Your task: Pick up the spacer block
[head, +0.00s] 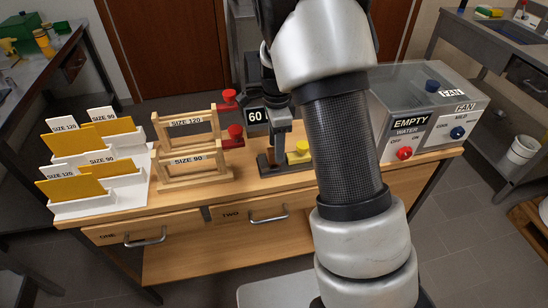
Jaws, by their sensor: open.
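I cannot single out the spacer block with certainty. A small brown block (270,157) sits low at the dark grey stand (285,162) near the middle of the wooden bench. A yellow round-topped piece (299,150) stands just to its right. A black tag reading 60 (255,116) shows above. My arm crosses in front and bends down behind its elbow. My gripper (271,97), dark and small, is partly seen near the tag above the stand. It is open, and I see nothing held. Its fingertips are hard to separate from the stand's grey upright. My forearm hides the bench to the right.
Wooden racks marked SIZE 120 (186,127) and SIZE 90 (190,166) stand left of the stand, with red knobbed pieces (235,134) beside them. White holders with yellow cards (98,201) fill the left end. A grey control box (432,110) occupies the right end.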

